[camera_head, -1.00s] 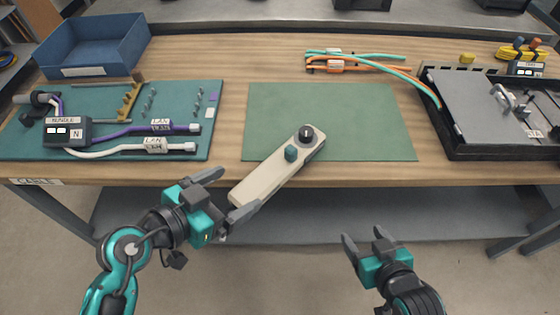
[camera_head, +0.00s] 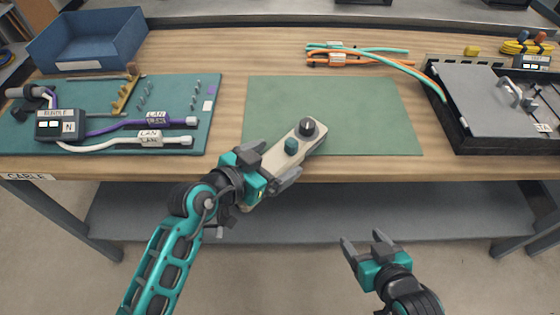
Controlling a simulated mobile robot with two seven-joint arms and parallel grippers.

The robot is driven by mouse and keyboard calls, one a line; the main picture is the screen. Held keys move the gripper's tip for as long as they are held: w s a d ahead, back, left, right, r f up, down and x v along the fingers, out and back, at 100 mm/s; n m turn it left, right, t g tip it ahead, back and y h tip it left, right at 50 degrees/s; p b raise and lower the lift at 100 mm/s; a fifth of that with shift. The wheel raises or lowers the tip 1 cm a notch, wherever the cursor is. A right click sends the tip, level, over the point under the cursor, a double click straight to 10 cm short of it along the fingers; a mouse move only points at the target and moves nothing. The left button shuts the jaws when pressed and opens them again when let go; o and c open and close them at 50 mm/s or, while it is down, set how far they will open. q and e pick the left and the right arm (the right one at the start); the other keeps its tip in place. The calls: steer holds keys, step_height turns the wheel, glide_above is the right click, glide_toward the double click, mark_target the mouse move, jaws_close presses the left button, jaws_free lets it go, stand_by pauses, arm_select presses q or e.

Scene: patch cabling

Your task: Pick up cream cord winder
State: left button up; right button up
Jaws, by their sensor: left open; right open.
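The cream cord winder (camera_head: 284,156) is a long cream bar with a dark knob and a teal-green knob on top. It lies diagonally at the front edge of the green mat (camera_head: 372,126), its near end reaching over the table's front edge. My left gripper (camera_head: 268,170) is open at the winder's near half, one finger on each side in the picture; I cannot tell whether they touch it. The gripper hides part of the near end. My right gripper (camera_head: 362,244) is open and empty in front of the table, apart from the winder.
A teal board (camera_head: 180,93) with a bundle box and labelled LAN cables lies at left, a blue bin (camera_head: 90,42) behind it. Orange and teal cables (camera_head: 350,56) lie at the back. A black tray with a grey panel (camera_head: 480,100) stands right. The mat's right part is clear.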

arm_select(q)
steer(key=shift+c, duration=0.3)
steer(key=c, duration=1.4)
steer(key=shift+r, duration=0.1)
arm_select(e)
steer(key=shift+r, duration=0.15)
